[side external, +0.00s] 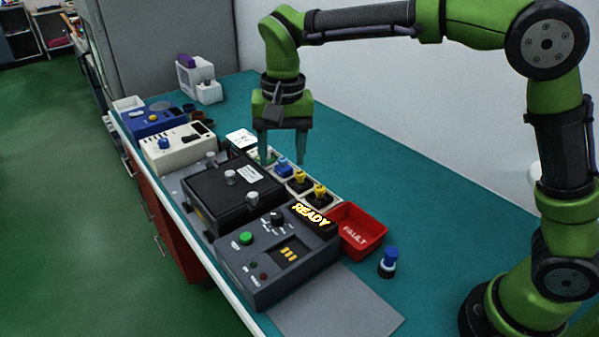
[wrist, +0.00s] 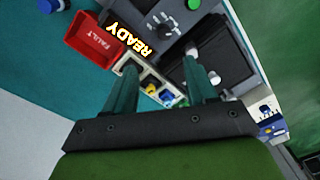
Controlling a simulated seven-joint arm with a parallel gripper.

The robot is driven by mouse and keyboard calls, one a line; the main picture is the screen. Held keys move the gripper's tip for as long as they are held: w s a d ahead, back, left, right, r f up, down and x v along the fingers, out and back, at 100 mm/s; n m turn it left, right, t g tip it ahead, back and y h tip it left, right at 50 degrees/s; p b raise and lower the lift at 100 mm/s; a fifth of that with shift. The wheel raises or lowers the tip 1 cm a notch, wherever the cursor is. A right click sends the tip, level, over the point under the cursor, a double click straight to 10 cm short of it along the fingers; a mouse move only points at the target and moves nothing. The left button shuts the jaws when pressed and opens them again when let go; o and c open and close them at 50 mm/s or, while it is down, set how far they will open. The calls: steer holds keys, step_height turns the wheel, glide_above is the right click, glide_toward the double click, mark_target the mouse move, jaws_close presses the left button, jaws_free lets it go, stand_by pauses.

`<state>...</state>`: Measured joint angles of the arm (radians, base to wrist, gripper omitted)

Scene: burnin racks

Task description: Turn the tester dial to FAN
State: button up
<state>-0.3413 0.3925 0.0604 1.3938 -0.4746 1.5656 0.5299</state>
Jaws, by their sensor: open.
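The tester (side external: 283,257) is a dark grey box at the front of the bench, with a lit READY display (side external: 311,215). Its black dial (side external: 277,217) sits on the top panel beside a green button (side external: 245,238). The dial's labels are too small to read. In the wrist view the tester shows at the top, with the dial (wrist: 163,18) next to the green button (wrist: 194,4). My gripper (side external: 284,162) is open and empty, pointing down above the far end of the row of plugs, behind the tester. Its fingers (wrist: 163,85) also show in the wrist view.
A red FAULT bin (side external: 357,231) stands right of the tester, with a blue-topped part (side external: 388,261) beside it. A black box with knobs (side external: 232,190) lies behind the tester. A holder with blue and yellow plugs (side external: 301,183) is below my gripper. A grey plate (side external: 335,311) lies in front.

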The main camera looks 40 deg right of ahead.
mark_target(276, 214)
steer(key=f+m, duration=0.1)
steer(key=f, duration=0.4)
steer(key=a+f+m, duration=0.1)
steer(key=f+m, duration=0.1)
steer(key=f, duration=0.2)
steer(key=w+f+m+g, duration=0.1)
steer(key=f+m, duration=0.1)
steer(key=f, duration=0.3)
steer(key=shift+w+a+f+h, duration=0.1)
steer(key=shift+a+f+h, duration=0.05)
steer(key=shift+f+h, duration=0.15)
jaws_close()
